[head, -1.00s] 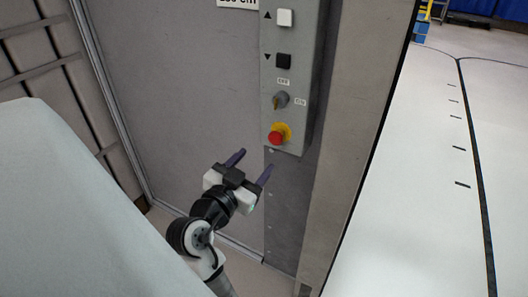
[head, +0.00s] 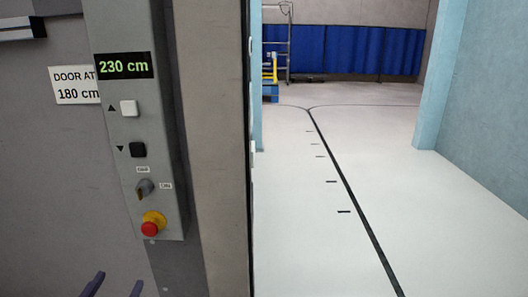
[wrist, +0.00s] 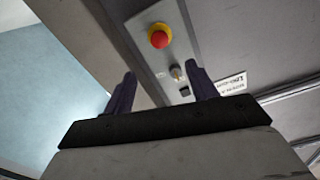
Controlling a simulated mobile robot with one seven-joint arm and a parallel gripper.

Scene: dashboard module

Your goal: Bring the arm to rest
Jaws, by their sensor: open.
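My gripper (head: 115,287) shows only as two purple fingertips at the bottom left of the head view. The rest of my arm is out of that view. In the wrist view my gripper (wrist: 160,92) has its two fingers apart with nothing between them. The grey control panel (head: 155,195) stands beyond and above the fingertips. The gripper is apart from it, as far as I can see. The panel's red stop button (head: 150,228) sits on a yellow collar, and it shows in the wrist view (wrist: 158,39) above the fingers.
The panel carries a rotary switch (head: 145,188), a black button (head: 138,150), a white button (head: 129,108) and a display (head: 124,66) reading 230 cm. A sign (head: 75,85) reads "DOOR AT 180 cm". Open pale floor (head: 420,220) with a black line lies to the right.

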